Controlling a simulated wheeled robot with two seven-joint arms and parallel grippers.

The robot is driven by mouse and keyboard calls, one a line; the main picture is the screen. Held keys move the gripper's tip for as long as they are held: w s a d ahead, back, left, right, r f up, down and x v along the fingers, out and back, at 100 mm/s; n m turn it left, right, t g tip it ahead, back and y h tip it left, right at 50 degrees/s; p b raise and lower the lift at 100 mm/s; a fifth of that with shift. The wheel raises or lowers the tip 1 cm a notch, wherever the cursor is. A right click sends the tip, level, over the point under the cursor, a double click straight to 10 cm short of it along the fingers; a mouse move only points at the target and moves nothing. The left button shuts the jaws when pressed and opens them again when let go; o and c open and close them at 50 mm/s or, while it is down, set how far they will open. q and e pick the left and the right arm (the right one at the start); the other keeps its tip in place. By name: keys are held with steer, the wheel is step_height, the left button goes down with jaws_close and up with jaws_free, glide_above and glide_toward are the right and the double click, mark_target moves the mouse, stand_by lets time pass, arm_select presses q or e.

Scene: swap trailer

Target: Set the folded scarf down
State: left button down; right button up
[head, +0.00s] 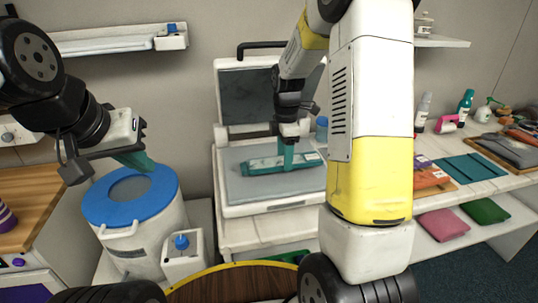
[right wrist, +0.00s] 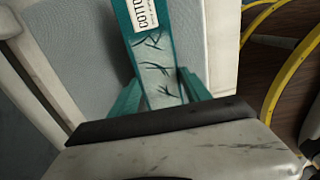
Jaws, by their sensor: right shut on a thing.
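The folded scarf (head: 262,164) is a narrow teal strip with dark branch-like marks and a white label reading "COTTO…". In the head view it lies across the grey pad of an open press (head: 240,186), on or just above it; I cannot tell whether it touches. My right gripper (head: 287,166) points down at the scarf's middle, shut on it. In the right wrist view the scarf (right wrist: 160,68) runs between the teal fingers, over the grey pad. My left gripper (head: 138,160) hangs above a blue-lidded bin; its finger gap does not show clearly.
The press lid (head: 248,95) stands raised behind the pad. On the right, a white bench holds folded cloths (head: 470,167) and bottles. A yellow-rimmed round wooden top (head: 235,283) is in front.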

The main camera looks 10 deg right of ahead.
mark_target(278, 158)
steer(key=shift+w+a+f, duration=0.25)
steer(key=shift+w+a, duration=0.6)
steer(key=shift+a, duration=0.05)
steer(key=shift+f, duration=1.65)
steer(key=o, duration=1.5)
steer(key=shift+f, duration=0.15)
